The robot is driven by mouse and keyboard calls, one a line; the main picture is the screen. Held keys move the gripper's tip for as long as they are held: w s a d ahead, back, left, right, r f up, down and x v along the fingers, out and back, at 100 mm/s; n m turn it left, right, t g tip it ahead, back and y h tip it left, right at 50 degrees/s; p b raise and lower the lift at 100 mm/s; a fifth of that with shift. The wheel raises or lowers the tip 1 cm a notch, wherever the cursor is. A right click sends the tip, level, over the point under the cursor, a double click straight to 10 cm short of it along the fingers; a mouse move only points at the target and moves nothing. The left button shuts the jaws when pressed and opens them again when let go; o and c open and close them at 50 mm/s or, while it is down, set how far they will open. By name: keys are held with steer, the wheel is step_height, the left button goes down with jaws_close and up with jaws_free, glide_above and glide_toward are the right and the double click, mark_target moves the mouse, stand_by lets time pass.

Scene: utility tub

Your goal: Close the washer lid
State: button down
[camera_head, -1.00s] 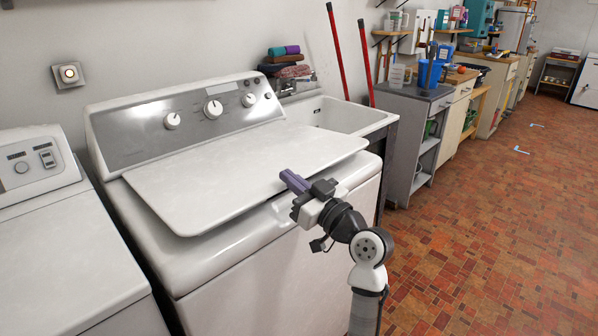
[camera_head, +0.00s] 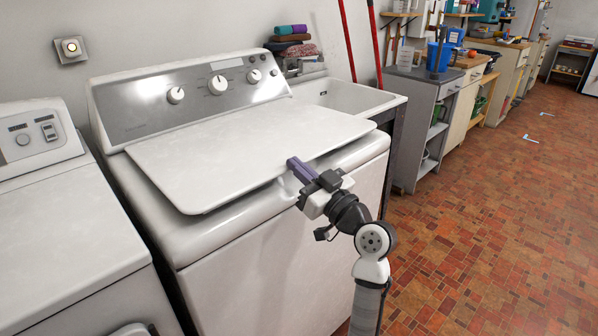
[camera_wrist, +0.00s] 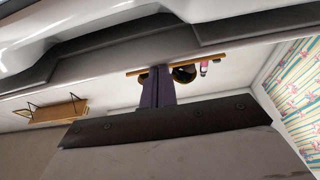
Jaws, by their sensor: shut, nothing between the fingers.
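The washer (camera_head: 260,255) is a white top-loader with a grey control panel at its back. Its white lid (camera_head: 230,150) lies low over the washer top, nearly flat, with its front edge appearing slightly raised above the body. My gripper (camera_head: 293,164) is at the lid's front edge, right of the middle, with its purple fingers shut and empty. In the head view the fingertips overlap the lid edge; I cannot tell whether they touch it. The wrist view shows the purple fingers (camera_wrist: 157,88) together.
A second white appliance (camera_head: 60,215) stands close on the left. A utility sink (camera_head: 345,100) with folded cloths (camera_head: 290,38) behind it adjoins the washer on the right. Grey cabinets (camera_head: 410,120) stand farther right.

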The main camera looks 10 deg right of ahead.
steer(key=shift+s+f+t+b, duration=0.15)
steer(key=shift+f+t+b, duration=0.15)
steer(key=shift+f+b, duration=1.5)
